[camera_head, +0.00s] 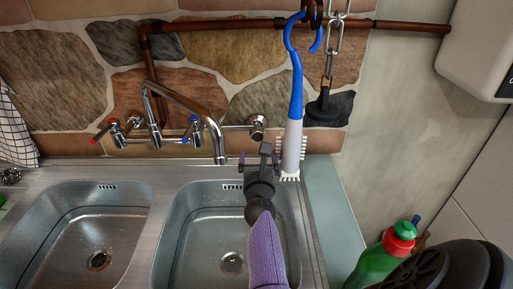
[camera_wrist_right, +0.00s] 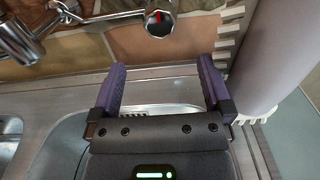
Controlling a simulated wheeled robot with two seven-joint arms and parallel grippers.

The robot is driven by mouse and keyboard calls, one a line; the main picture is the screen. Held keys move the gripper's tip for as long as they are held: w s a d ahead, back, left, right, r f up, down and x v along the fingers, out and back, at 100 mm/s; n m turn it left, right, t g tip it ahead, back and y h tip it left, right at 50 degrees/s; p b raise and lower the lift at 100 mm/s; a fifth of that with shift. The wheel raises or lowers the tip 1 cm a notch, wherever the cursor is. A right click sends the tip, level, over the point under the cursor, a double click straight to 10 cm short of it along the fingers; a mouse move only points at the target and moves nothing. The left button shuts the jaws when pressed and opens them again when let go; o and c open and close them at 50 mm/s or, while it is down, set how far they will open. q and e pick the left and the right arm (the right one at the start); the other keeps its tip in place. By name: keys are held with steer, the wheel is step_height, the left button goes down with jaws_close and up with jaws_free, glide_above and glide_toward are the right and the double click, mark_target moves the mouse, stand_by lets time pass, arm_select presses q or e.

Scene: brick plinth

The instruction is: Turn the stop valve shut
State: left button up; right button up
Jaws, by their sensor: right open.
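The stop valve appears to be the chrome knob (camera_head: 258,126) at the right end of the wall tap's pipe. In the right wrist view a chrome knob (camera_wrist_right: 159,22) with a dark face and a red mark stands beyond the fingertips. My right gripper (camera_head: 258,158) is over the right sink's back edge, below the knob and apart from it. In the right wrist view its purple fingers (camera_wrist_right: 162,72) are spread with nothing between them. My left gripper is not in view.
A blue-and-white brush (camera_head: 293,110) hangs just right of my right gripper. A black plug (camera_head: 323,111) hangs on a chain. The tap spout (camera_head: 190,103) is left of the knob. A green bottle (camera_head: 381,262) stands lower right.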

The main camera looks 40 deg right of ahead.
mark_target(257, 139)
steer(key=b+x, duration=0.4)
steer(key=x, duration=0.5)
steer(key=shift+f, duration=0.15)
steer(key=shift+w+d+b, duration=0.3)
steer(key=shift+b, duration=0.1)
steer(key=shift+r, duration=0.25)
